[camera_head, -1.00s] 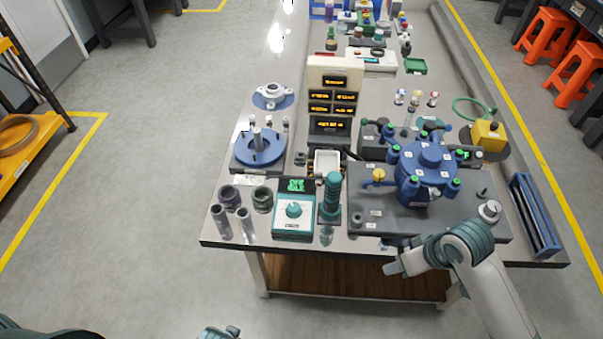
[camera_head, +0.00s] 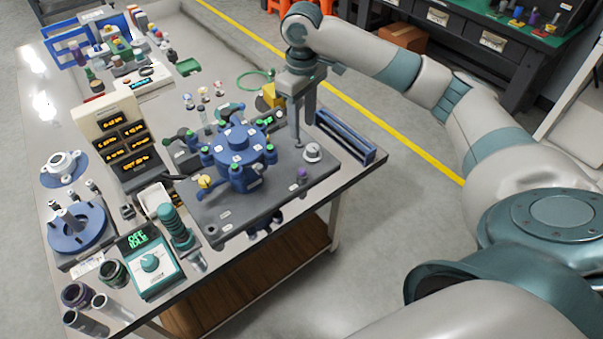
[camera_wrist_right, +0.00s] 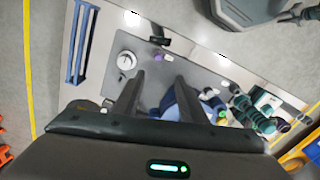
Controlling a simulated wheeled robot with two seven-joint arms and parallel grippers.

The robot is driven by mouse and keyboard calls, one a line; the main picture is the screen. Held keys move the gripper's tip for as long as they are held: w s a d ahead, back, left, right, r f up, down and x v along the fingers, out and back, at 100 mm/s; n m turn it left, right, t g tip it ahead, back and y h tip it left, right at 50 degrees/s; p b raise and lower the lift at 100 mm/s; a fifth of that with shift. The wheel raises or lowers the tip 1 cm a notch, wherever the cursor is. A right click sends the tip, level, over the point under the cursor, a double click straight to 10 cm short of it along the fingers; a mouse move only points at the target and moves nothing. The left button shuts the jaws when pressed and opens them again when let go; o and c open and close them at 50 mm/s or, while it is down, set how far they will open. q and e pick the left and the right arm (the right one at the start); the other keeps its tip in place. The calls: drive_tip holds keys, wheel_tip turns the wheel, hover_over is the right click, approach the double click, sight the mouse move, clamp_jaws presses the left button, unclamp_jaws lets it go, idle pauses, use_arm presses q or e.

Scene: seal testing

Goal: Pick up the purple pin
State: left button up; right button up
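The purple pin (camera_head: 303,174) is a small upright piece with a purple top. It stands near the front right corner of the grey base plate (camera_head: 262,203). In the right wrist view the pin (camera_wrist_right: 158,58) shows just beyond and between the fingertips. My right gripper (camera_head: 297,145) points down over the right side of the plate, behind the pin. In the right wrist view its two fingers (camera_wrist_right: 160,77) are apart with nothing between them. My left gripper is out of view.
A blue valve assembly (camera_head: 238,155) stands on the plate left of my gripper. A silver round knob (camera_head: 312,152) sits close to the pin. A blue slotted rack (camera_head: 345,138) lies to the right. The table's front edge is close by.

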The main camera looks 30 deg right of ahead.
sight(302, 171)
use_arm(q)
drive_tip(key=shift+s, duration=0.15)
use_arm(e)
drive_tip(key=shift+d+r, duration=0.15)
